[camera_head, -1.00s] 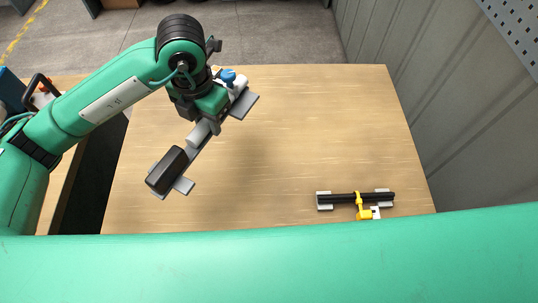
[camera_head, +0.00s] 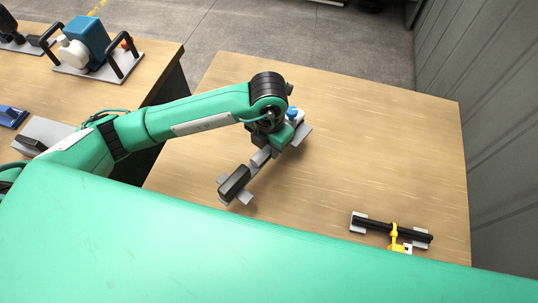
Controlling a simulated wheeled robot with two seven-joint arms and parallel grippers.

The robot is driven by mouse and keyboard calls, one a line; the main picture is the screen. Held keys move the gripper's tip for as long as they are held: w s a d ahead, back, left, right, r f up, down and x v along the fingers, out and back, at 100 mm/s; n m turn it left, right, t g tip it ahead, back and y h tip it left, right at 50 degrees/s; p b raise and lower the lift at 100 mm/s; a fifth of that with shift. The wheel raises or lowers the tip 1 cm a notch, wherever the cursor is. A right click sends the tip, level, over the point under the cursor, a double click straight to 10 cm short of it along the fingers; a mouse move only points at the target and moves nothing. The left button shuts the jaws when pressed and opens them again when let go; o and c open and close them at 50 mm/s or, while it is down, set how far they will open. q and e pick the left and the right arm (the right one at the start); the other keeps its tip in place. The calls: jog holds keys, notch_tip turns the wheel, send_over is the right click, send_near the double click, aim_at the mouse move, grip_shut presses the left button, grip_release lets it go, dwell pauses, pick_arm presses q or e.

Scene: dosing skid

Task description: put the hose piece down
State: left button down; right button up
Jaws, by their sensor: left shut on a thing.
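My left gripper (camera_head: 279,139) is over the wooden table. It is shut on a long slanted piece, which I take as the hose piece (camera_head: 261,157). It has a light grey tubular middle, a thick black near end (camera_head: 234,181) with flat grey plates, and a blue-and-white fitting (camera_head: 292,113) with a grey plate at the far end. My wrist hides the gripped part. The piece looks low over the table; I cannot tell whether it touches. My right gripper is not in view.
A black bar (camera_head: 370,226) with a yellow clamp (camera_head: 394,235) and light grey end blocks lies at the table's (camera_head: 380,150) right front. The table's middle and back are bare. A second table at left carries a blue-and-white pump (camera_head: 85,45) with black handles. A grey wall bounds the right.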

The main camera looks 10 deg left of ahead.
aim_at(269, 163)
pick_arm(q)
jog(key=shift+f, duration=1.15)
notch_tip(269, 163, down, 3)
jog(key=shift+f, duration=0.4)
